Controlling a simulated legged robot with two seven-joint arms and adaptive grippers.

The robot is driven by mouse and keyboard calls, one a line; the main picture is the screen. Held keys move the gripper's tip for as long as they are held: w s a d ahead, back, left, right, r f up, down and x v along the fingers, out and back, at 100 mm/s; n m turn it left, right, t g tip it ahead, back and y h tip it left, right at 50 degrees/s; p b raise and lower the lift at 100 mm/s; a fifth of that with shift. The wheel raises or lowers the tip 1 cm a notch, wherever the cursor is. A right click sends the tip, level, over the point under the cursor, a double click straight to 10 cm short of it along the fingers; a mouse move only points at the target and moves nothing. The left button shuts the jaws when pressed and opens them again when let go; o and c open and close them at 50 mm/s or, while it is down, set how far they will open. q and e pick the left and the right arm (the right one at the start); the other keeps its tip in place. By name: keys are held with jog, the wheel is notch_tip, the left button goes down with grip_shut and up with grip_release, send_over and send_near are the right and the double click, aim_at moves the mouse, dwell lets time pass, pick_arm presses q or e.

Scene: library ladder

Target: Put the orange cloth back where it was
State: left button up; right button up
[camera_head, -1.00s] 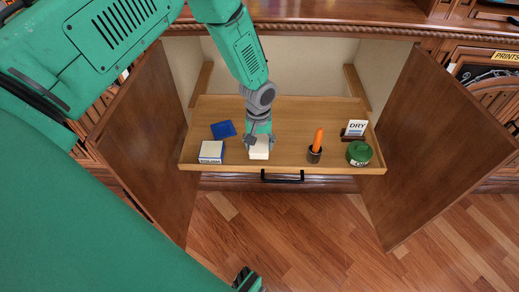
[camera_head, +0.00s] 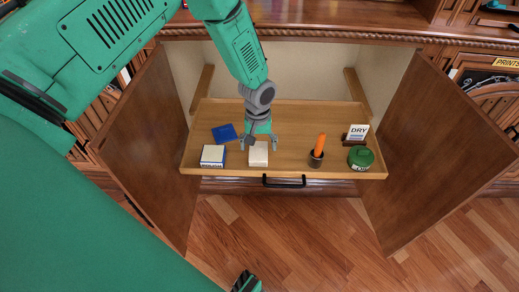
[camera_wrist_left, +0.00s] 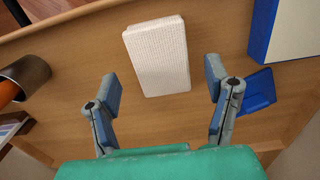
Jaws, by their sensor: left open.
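No orange cloth can be made out. The one orange thing is a slim upright piece (camera_head: 320,144) standing in a dark cup (camera_head: 316,159) on the pulled-out wooden shelf (camera_head: 290,135). It also shows at the left edge of the left wrist view (camera_wrist_left: 8,88). My left gripper (camera_head: 259,147) is open and empty over the shelf, left of the cup. A white textured block or folded cloth (camera_head: 258,154) lies just in front of its fingers; in the left wrist view the white piece (camera_wrist_left: 158,55) lies beyond the fingertips, apart from them. My right gripper cannot be made out.
A white-and-blue box (camera_head: 213,155) and a flat blue piece (camera_head: 224,133) lie left of the gripper. A green jar (camera_head: 360,157) and a "DRY" card (camera_head: 357,132) stand at the right. Open doors (camera_head: 150,145) (camera_head: 436,150) flank the shelf.

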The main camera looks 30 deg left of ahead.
aim_at(259, 151)
pick_arm(q)
notch_tip(259, 151, up, 8)
jog(key=p, duration=0.2)
jog(key=s+d+f+m, duration=0.35)
jog(key=s+f, duration=0.35)
jog(key=s, duration=0.6)
jog(key=s+m, duration=0.3)
jog(key=s, duration=1.4)
jog(key=shift+t, duration=0.3)
jog(key=shift+d+r+m, duration=0.1)
jog(key=shift+r+m, duration=0.1)
jog(key=shift+m, duration=0.05)
